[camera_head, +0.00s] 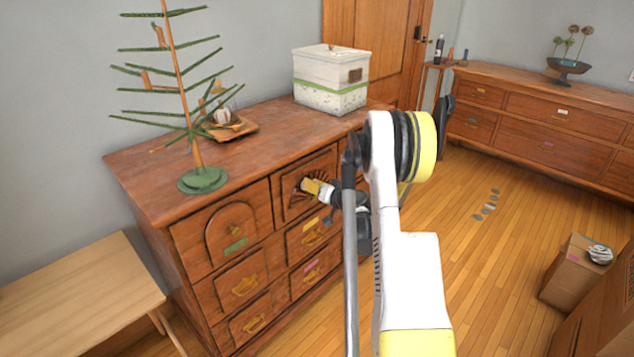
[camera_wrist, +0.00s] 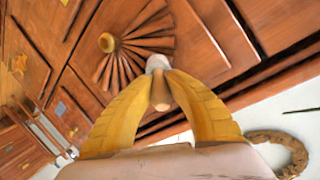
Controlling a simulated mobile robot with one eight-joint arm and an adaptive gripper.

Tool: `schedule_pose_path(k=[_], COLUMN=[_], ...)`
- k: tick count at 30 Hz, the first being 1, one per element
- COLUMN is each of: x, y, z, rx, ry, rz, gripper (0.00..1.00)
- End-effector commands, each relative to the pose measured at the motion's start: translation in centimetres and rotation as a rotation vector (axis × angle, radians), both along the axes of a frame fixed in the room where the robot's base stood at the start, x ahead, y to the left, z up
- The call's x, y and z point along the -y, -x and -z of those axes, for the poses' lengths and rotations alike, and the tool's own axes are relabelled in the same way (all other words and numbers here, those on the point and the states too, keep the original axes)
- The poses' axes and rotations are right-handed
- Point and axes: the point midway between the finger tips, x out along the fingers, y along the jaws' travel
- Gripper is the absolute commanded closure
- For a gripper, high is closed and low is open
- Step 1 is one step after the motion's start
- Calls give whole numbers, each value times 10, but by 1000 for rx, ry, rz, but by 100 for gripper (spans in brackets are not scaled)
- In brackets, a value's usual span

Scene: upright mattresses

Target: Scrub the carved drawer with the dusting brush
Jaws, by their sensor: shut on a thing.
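The carved drawer (camera_head: 287,192) is in the top row of the brown dresser, with a fan carving and a round knob. In the wrist view the fan of the carved drawer (camera_wrist: 132,58) shows at the upper middle, the knob at its left. My gripper (camera_head: 318,188) is in front of this drawer. In the wrist view my yellow-fingered gripper (camera_wrist: 161,82) is shut on the dusting brush (camera_wrist: 160,95), whose wooden handle is between the fingers. Its pale head is at the lower right edge of the fan; I cannot tell whether it touches. The brush is not clear in the head view.
On the dresser top (camera_head: 260,150) stand a small sparse tree (camera_head: 203,180), a wooden tray (camera_head: 232,130) and a white box (camera_head: 331,78). A light wooden table (camera_head: 75,295) is at left. A cardboard box (camera_head: 575,272) stands on the floor at right. Bare floor lies between.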

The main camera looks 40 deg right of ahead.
Motion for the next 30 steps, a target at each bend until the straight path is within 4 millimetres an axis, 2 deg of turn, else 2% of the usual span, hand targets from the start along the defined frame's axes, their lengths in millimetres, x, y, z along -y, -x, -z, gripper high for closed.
schedule_pose_path(k=[16,30], x=[1,5], y=[3,51], z=[0,0], rx=[-1,0], ry=[0,-1], rz=[1,2], gripper=[100,100])
